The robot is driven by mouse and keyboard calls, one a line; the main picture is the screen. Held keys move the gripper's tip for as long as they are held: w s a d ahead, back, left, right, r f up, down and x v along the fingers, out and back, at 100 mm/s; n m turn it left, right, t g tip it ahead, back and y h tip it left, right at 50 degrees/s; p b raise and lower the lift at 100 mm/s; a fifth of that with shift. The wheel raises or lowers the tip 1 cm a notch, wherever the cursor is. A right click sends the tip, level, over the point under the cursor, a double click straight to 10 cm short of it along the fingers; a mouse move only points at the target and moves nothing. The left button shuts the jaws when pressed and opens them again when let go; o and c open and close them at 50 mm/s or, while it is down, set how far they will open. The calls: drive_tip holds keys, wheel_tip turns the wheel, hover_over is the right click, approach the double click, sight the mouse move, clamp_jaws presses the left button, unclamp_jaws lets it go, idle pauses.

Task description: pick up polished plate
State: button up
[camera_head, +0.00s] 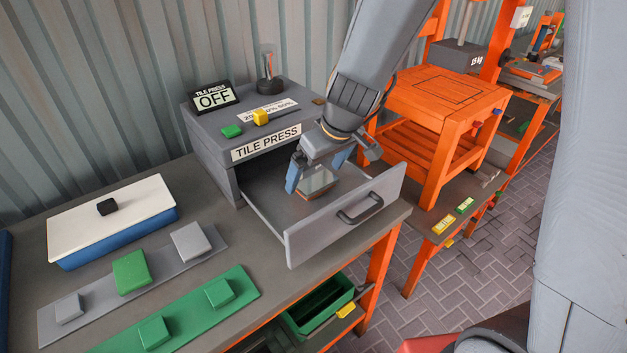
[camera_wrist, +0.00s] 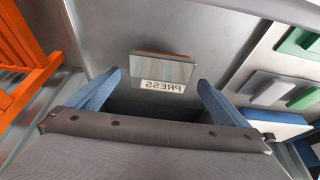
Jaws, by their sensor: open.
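The polished plate (camera_head: 317,183) is a small, mirror-like square with a brownish edge. It lies in the open drawer (camera_head: 375,208) of the tile press (camera_head: 222,145). My gripper (camera_head: 316,184) is inside the drawer area with its blue fingers apart, one on each side of the plate in the head view. In the wrist view the plate (camera_wrist: 160,75) reflects the word "PRESS" and sits just beyond and between the open fingertips of my gripper (camera_wrist: 160,82). I see no finger touching it there.
A white-lidded blue box (camera_head: 110,217) stands left of the press. A grey strip (camera_head: 95,305) and a green strip (camera_head: 190,318) carry several blocks. The drawer's raised front and handle (camera_head: 360,208) stand close to my gripper. An orange stand (camera_head: 440,120) is at right.

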drive_tip(key=shift+w+f, duration=0.15)
drive_tip(key=shift+f, duration=0.15)
drive_tip(key=shift+c, duration=0.4)
drive_tip(key=c, duration=1.2)
drive_tip(key=shift+r, duration=0.15)
